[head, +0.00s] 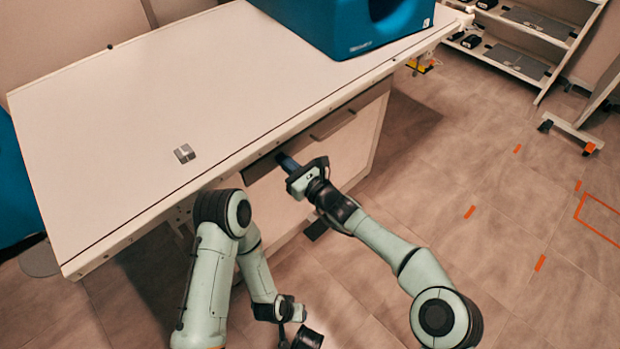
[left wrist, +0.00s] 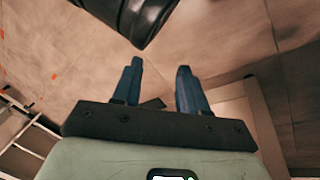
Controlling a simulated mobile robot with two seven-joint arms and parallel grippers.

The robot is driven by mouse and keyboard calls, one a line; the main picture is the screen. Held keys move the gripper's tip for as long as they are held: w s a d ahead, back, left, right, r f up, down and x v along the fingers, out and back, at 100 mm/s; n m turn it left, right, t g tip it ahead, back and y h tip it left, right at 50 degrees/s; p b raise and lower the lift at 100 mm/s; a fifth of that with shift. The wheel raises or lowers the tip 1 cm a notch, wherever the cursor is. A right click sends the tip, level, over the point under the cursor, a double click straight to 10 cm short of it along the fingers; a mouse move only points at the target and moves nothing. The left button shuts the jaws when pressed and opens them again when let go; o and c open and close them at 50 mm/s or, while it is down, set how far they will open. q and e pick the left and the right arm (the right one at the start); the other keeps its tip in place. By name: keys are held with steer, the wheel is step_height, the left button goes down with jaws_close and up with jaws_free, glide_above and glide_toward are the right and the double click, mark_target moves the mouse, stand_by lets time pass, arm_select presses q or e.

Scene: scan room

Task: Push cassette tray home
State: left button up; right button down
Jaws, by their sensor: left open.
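I cannot make out the cassette tray for certain. A drawer-like front with a bar handle (head: 333,124) sits under the edge of the white table (head: 110,130), with a dark gap beside it on the left. My right gripper (head: 284,161) is at this gap, its blue fingers pointing at the table's underside. Whether they touch anything, or are open or shut, I cannot tell. My left gripper hangs low at the bottom of the head view. In the left wrist view my left gripper (left wrist: 157,82) shows two blue fingers apart, with nothing between them.
A small grey square (head: 184,153) lies on the tabletop, otherwise mostly clear. A white shelf rack (head: 520,45) stands at the upper right. The tiled floor on the right is open, with orange marks.

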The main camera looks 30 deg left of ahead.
mark_target(274, 152)
steer(key=b+x, duration=0.1)
steer(key=x, duration=0.2)
steer(key=shift+w+a+f+b, duration=0.1)
steer(key=shift+a+f+b, duration=0.05)
steer(key=shift+a+b, duration=0.25)
steer(key=shift+w+a, duration=0.15)
steer(key=shift+a, duration=0.3)
arm_select(q)
steer(key=s+f+g, duration=0.2)
steer(key=s+f, duration=0.2)
steer(key=s, duration=0.1)
steer(key=shift+a+f, duration=0.3)
steer(key=shift+a, duration=0.1)
